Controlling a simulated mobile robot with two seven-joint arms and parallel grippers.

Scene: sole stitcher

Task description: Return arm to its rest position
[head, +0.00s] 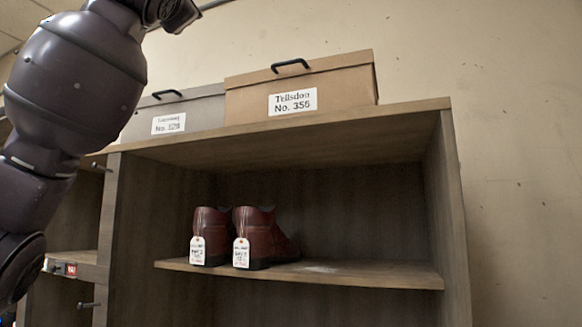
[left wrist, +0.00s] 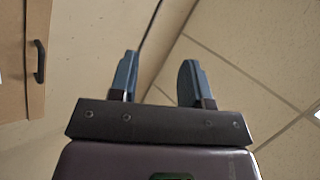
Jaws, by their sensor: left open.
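My left arm (head: 75,90) comes in from the left in the head view, raised in front of the shelf unit. Its upper end leaves the picture at the top, so its gripper is out of that view. In the left wrist view my left gripper (left wrist: 160,80) is open, with two blue fingers apart and nothing between them. Behind the fingers are the beige wall and the ceiling panels (left wrist: 260,50). My right gripper is in neither view.
A wooden shelf unit (head: 457,220) holds brown shoes (head: 262,236) with white tags. On top sit a tan box (head: 345,88) labelled Tellsdon No. 356 and a grey box (head: 205,112). A box with a black handle (left wrist: 38,62) shows at left in the wrist view. The right side is bare wall.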

